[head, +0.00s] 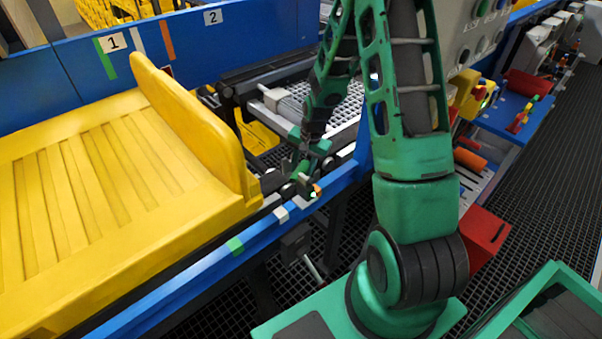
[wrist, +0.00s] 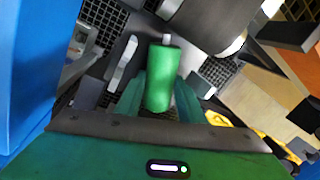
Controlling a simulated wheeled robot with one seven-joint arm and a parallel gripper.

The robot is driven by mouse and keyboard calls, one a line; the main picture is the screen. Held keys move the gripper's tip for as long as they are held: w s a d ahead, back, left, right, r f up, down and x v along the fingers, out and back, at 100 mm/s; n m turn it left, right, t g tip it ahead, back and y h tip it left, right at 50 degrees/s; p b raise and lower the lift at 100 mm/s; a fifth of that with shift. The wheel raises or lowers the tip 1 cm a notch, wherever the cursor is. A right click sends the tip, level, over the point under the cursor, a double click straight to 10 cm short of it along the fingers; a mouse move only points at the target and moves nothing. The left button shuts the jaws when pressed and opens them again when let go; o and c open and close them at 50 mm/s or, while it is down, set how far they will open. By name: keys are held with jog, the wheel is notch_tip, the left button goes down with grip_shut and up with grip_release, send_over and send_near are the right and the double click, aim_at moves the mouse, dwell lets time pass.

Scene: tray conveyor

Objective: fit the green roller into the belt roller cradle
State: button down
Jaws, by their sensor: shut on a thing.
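The green roller (wrist: 163,78) sits between the two fingers of my gripper (wrist: 160,100) in the wrist view, with a pale axle stub at its far end. The gripper is shut on it. In the head view my gripper (head: 306,182) is low over the conveyor gap, beside the blue side rail and just right of the yellow tray; the roller cannot be made out there. In the wrist view a dark bracket with a pale slot (wrist: 122,62) stands left of the roller. I cannot tell whether it is part of the cradle, or whether the roller touches it.
A big yellow tray (head: 190,225) lies on the conveyor at left. The blue side rail (head: 210,268) runs along its front. A dark grey cylinder (wrist: 210,22) is close beyond the roller. An orange roller (head: 469,158) and a red box (head: 484,238) are right of my arm.

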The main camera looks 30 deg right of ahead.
notch_tip(320, 180, up, 8)
jog(key=shift+r, duration=0.35)
jog(key=n, duration=0.2)
jog(key=r+n, duration=0.1)
jog(key=shift+w+a+r+n, duration=0.15)
jog(key=shift+n, duration=0.25)
jog(key=r+n, duration=0.1)
jog(key=n, duration=0.2)
jog(key=r+n+g, duration=0.1)
jog(key=n, duration=0.2)
jog(key=r+n+g, duration=0.1)
jog(key=n, duration=0.2)
jog(key=shift+a+r+n+y, duration=0.2)
jog(key=shift+r+n+y, duration=0.1)
jog(key=shift+r+n, duration=0.1)
jog(key=shift+f, duration=0.1)
send_over(299, 169)
jog(key=shift+d+f, duration=0.2)
jog(key=shift+f, duration=2.6)
jog(key=shift+f, duration=2.5)
jog(key=c, duration=1.1)
grip_release()
